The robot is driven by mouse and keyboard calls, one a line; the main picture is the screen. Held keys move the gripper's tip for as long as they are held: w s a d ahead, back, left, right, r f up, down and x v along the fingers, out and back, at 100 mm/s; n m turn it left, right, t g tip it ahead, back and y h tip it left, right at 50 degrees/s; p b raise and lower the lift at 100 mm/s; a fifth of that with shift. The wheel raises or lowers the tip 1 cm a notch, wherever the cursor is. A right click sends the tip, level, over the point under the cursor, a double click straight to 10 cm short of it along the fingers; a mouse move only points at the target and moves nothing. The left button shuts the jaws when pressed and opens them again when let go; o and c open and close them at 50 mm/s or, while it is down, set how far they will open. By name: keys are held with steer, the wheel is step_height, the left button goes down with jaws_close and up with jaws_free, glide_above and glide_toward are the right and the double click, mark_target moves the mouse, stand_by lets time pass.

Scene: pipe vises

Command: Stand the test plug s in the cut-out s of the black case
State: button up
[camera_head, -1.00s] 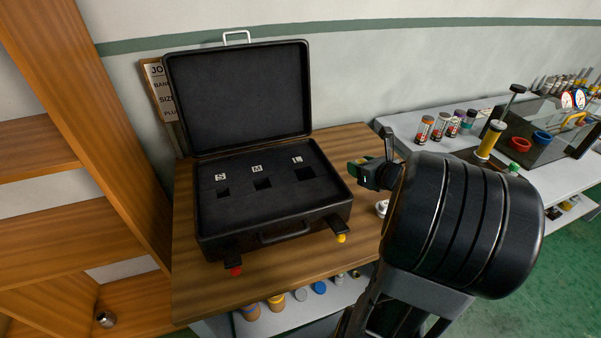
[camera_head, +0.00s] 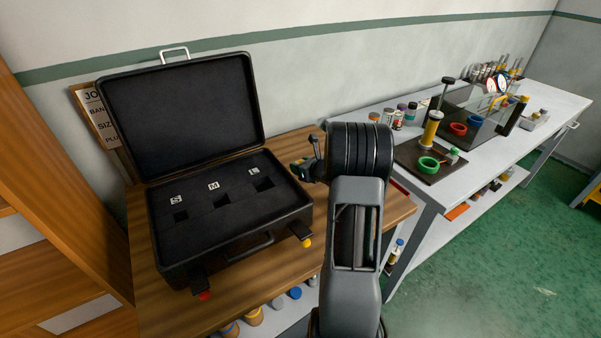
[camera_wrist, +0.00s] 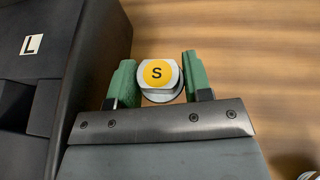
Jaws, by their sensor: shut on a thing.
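The black case (camera_head: 230,242) lies open on the wooden bench, its lid standing up at the back. Its foam has three square cut-outs labelled S, M and L. The S cut-out (camera_head: 180,216) is at the left and looks empty, as do the other two. In the wrist view, test plug s (camera_wrist: 158,75) shows as a silver plug with a yellow top marked S. My gripper (camera_wrist: 157,84) is shut on it, with a green finger on either side. In the head view my gripper (camera_head: 300,170) is by the case's right edge, mostly hidden by my wrist.
The L label (camera_wrist: 32,44) and case edge are close on the left in the wrist view. The wooden bench (camera_head: 280,270) is bare in front of the case. A grey table (camera_head: 440,190) at right holds bottles, coloured rings and a yellow pump-like tool.

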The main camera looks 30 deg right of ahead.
step_height(320, 180, down, 3)
steer(key=shift+w+p, duration=0.15)
steer(key=shift+p, duration=0.25)
steer(key=shift+f, duration=0.2)
steer(key=shift+f+b, duration=0.25)
steer(key=shift+b, duration=0.15)
steer(key=o, duration=0.9)
steer(key=shift+r, duration=0.1)
steer(key=shift+o, duration=0.2)
steer(key=shift+r+p, duration=0.1)
steer(key=shift+p, duration=0.2)
